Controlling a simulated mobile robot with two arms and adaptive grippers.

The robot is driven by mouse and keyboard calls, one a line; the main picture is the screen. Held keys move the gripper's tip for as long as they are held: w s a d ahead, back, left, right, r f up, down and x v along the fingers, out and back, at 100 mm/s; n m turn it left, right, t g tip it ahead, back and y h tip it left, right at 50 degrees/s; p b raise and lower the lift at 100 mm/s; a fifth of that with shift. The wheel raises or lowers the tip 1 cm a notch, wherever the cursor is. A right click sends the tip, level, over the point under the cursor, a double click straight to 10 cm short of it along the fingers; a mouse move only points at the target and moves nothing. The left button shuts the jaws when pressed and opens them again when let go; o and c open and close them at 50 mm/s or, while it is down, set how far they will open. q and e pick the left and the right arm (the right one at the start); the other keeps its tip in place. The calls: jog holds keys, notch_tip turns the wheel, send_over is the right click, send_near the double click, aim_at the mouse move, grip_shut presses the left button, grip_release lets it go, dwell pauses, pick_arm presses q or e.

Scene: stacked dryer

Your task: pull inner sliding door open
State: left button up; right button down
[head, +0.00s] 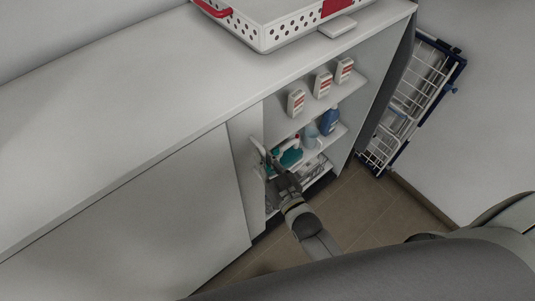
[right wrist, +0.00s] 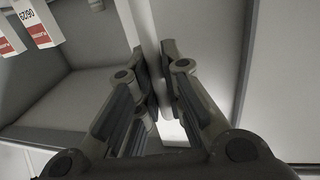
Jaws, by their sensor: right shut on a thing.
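The inner sliding door (head: 245,135) shows as a narrow pale strip beside the outer door (head: 160,215); the rest of it seems hidden behind that door. My right gripper (head: 266,158) is at the strip's right edge, at about mid-height. My left gripper is not in view.
Shelves hold white boxes (head: 322,82) and bottles, including a blue one (head: 329,121) and a teal one (head: 290,157). A white perforated basket (head: 285,30) stands on the cabinet top. A wire rack (head: 418,92) stands at the right wall. Brown floor (head: 360,205) lies clear in front.

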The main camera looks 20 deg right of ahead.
jog(key=c, duration=1.5)
grip_release()
jog(key=s, duration=0.4)
jog(key=s+d, duration=0.1)
jog(key=s, duration=0.3)
jog(key=s+d, duration=0.1)
jog(key=s, duration=0.3)
jog(key=shift+d, duration=0.15)
jog(key=shift+w, duration=0.1)
